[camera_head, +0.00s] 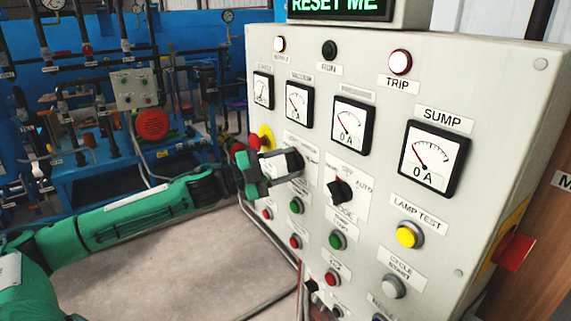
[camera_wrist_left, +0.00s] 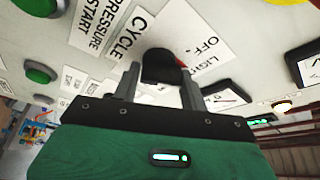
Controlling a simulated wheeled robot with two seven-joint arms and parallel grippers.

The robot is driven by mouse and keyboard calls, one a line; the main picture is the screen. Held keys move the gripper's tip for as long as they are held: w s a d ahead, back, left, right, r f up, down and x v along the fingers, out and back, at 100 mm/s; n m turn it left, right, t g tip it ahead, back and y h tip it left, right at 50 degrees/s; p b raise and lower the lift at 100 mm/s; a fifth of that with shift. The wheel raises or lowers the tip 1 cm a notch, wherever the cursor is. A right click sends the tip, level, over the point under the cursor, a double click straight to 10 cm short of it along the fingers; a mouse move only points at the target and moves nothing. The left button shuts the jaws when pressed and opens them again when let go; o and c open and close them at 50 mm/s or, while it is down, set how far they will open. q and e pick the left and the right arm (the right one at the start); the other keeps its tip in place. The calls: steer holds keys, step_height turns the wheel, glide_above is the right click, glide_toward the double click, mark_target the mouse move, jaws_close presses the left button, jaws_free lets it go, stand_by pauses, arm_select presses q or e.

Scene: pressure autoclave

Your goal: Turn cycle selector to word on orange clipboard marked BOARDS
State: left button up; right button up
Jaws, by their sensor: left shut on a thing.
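The cycle selector is a black rotary knob (camera_wrist_left: 160,66) on the pale panel, seen in the left wrist view beside a CYCLE label (camera_wrist_left: 131,38). An OFF and LIGHT plate (camera_wrist_left: 200,55) lies on its other side; the rest of its wording is hidden. My left gripper (camera_wrist_left: 160,86) has its two grey fingers on either side of the knob and is shut on it. No orange clipboard shows. My right gripper is not in view.
A second black selector (camera_head: 340,191), marked AUTO, sits just right of my left gripper. Green, red and yellow buttons (camera_head: 407,235) lie around and below. A red handle (camera_head: 514,251) sticks out at the panel's right side. A RESET ME display (camera_head: 338,6) is above.

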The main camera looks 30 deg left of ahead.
arm_select(q)
steer(key=shift+r+m+g, duration=0.25)
steer(key=shift+m+g, duration=0.05)
steer(key=shift+m, duration=0.4)
steer(key=o, duration=0.9)
steer(key=shift+o, duration=0.2)
steer(key=shift+f, duration=0.1)
steer(key=b+v, duration=0.1)
steer(key=v, duration=1.3)
stand_by(0.4)
